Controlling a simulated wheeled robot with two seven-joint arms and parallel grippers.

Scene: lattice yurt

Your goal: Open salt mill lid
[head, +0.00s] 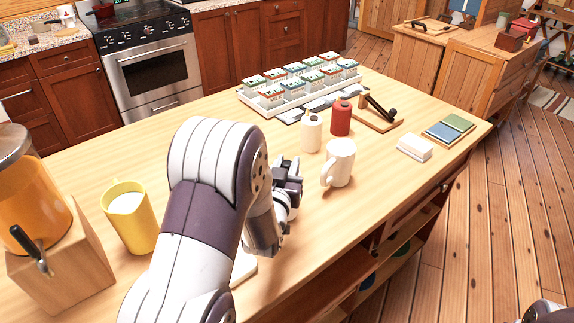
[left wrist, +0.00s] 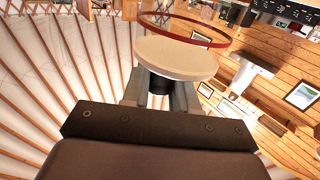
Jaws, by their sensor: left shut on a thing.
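My left gripper (head: 288,187) is beside the white mug, partly hidden by my own arm. In the left wrist view its fingers (left wrist: 160,95) are shut on a short dark knob-like piece (left wrist: 158,82). A pale cream disc (left wrist: 178,58) sits just beyond that piece, and a thin red ring (left wrist: 185,28) shows behind the disc. I cannot tell whether these are parts of the salt mill. A cream bottle-like container (head: 311,133) and a red one (head: 341,118) stand upright past the mug, apart from my gripper.
The white mug (head: 341,163) stands close to my left gripper. A yellow cup (head: 130,215) and a wooden-based orange dispenser (head: 60,250) stand at left. A white tray (head: 270,108) of small boxes is at the back. The table's right edge lies past the books (head: 450,128).

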